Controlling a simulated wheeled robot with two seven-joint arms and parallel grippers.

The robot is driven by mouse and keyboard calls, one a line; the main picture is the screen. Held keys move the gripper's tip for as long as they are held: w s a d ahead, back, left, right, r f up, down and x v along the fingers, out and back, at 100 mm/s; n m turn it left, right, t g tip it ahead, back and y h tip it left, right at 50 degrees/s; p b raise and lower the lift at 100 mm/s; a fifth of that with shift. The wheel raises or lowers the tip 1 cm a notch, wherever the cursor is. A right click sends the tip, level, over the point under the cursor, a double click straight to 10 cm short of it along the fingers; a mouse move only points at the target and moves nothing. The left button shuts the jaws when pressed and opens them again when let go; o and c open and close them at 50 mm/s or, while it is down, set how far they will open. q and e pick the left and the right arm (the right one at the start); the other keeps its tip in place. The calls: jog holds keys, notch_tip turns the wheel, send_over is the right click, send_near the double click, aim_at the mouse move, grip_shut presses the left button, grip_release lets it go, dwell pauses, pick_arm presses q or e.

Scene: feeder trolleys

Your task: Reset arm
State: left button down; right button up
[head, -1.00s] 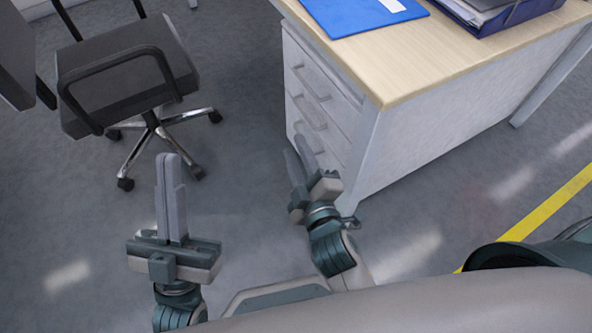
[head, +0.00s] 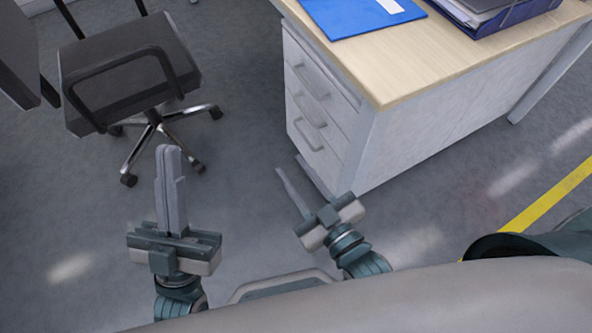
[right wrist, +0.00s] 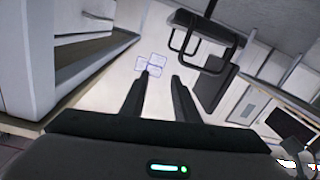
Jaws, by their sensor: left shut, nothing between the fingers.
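My left gripper (head: 168,148) is at the lower left of the head view. Its fingers are pressed together with nothing between them, pointing up the picture over the grey floor. My right gripper (head: 282,172) is to its right, in front of the desk's drawer unit, tilted up and to the left. The right wrist view shows its two fingers (right wrist: 161,77) apart, with a gap between them and nothing held.
A desk (head: 440,45) with a white drawer unit (head: 310,100) stands at upper right, carrying a blue folder (head: 350,12) and a document tray (head: 490,12). A black office chair (head: 125,65) stands at upper left. The floor (head: 235,170) between them is clear.

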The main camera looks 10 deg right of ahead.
dwell(0.5)
